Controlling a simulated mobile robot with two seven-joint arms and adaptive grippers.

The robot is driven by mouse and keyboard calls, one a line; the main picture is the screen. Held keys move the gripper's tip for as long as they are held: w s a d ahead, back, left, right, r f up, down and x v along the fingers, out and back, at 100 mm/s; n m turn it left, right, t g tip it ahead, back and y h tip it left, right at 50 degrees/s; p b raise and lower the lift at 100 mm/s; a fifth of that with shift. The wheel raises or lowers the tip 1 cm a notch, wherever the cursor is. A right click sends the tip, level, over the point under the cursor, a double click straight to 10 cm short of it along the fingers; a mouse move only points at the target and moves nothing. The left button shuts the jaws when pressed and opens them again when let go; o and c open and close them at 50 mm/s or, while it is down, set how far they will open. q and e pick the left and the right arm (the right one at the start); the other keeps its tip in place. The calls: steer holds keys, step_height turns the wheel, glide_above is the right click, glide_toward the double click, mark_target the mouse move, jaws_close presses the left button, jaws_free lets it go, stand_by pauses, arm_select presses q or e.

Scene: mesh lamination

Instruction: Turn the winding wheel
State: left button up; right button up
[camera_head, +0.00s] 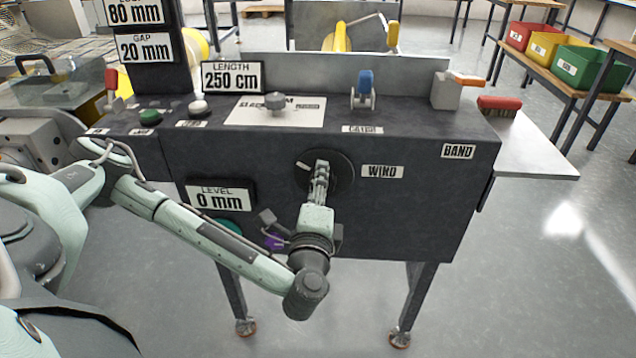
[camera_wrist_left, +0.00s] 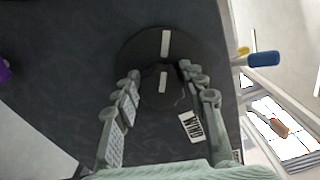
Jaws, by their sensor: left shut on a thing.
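The winding wheel is a dark round disc (camera_head: 343,166) on the front face of the dark machine, just left of the WIND label (camera_head: 382,171). My left gripper (camera_head: 322,168) reaches it from below and in front, and covers part of it. In the left wrist view the wheel (camera_wrist_left: 142,45) shows a pale mark on its rim and another on its hub. The left gripper's fingers (camera_wrist_left: 160,84) stand on both sides of the hub and are shut on it. The exact contact at the fingertips is partly hidden. My right gripper is not in view.
The machine's top carries a blue-handled lever (camera_head: 365,83), a green button (camera_head: 149,117) and a white knob (camera_head: 198,107). Signs read LENGTH 250 cm (camera_head: 232,77) and LEVEL 0 mm (camera_head: 220,198). A side shelf (camera_head: 535,150) juts out at the right. The floor in front is clear.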

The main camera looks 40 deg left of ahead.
arm_select(q)
steer(key=o, duration=1.2)
steer(key=r, duration=0.8)
steer(key=shift+d+r, duration=0.3)
steer(key=shift+r, duration=0.1)
steer(key=shift+w+d+r, duration=0.1)
steer(key=shift+w+r, duration=0.1)
steer(key=shift+r, duration=0.05)
steer(key=shift+s+a+r, duration=0.15)
steer(key=shift+a+r, duration=0.1)
steer(key=shift+r, duration=0.15)
